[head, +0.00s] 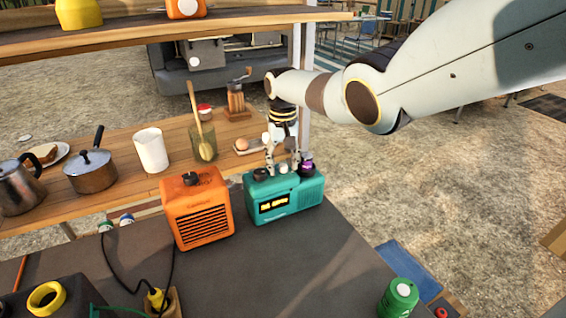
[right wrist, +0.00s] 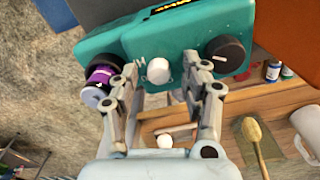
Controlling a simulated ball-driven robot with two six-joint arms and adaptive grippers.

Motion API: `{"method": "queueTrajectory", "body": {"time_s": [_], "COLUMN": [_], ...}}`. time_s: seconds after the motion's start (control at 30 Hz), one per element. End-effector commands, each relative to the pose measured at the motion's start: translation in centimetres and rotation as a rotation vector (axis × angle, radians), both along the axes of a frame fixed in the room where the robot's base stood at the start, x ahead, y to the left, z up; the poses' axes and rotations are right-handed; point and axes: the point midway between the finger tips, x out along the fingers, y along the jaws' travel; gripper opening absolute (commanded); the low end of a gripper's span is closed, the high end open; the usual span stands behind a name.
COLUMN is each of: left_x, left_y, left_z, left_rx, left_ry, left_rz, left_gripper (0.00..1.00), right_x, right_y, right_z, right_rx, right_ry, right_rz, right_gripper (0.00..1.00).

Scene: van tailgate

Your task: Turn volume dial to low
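The teal radio (head: 300,197) stands on the dark counter, with knobs on top. In the right wrist view its teal top (right wrist: 115,38) carries a white knob (right wrist: 158,71) and a black dial (right wrist: 225,52) with a pale pointer mark. A purple-and-black round part (right wrist: 103,77) shows at the other end. Lettering by the white knob is partly hidden and I cannot read it. My right gripper (right wrist: 160,66) is open, pointing down at the radio top, its fingertips either side of the white knob with gaps visible. My left gripper is not in view.
An orange heater-like box (head: 197,215) stands close beside the radio. A wooden shelf behind holds a pot (head: 91,172), a white cup (head: 151,150), a green glass with a spoon (head: 203,143) and a grinder (head: 236,102). A green canister (head: 399,298) stands front right. Counter before the radio is clear.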

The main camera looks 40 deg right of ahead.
Motion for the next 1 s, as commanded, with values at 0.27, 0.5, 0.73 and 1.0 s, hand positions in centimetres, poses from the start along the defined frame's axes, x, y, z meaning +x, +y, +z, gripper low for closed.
{"method": "queueTrajectory", "body": {"time_s": [0.27, 0.5, 0.73, 1.0], "left_x": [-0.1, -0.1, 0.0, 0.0], "left_y": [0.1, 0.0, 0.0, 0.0], "left_z": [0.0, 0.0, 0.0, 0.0], "left_rx": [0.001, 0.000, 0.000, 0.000], "left_ry": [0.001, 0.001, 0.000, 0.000], "left_rz": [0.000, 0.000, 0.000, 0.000], "left_gripper": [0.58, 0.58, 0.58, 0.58], "right_x": [0.0, 0.1, 0.0, 0.0], "right_y": [-0.1, -0.1, 0.0, 0.0], "right_z": [0.6, 4.3, 7.1, 7.5], "right_rx": [-0.001, -0.002, -0.001, 0.000], "right_ry": [0.000, -0.003, 0.000, 0.001], "right_rz": [0.000, 0.002, 0.000, 0.000], "right_gripper": [0.47, 0.47, 0.47, 0.47]}}
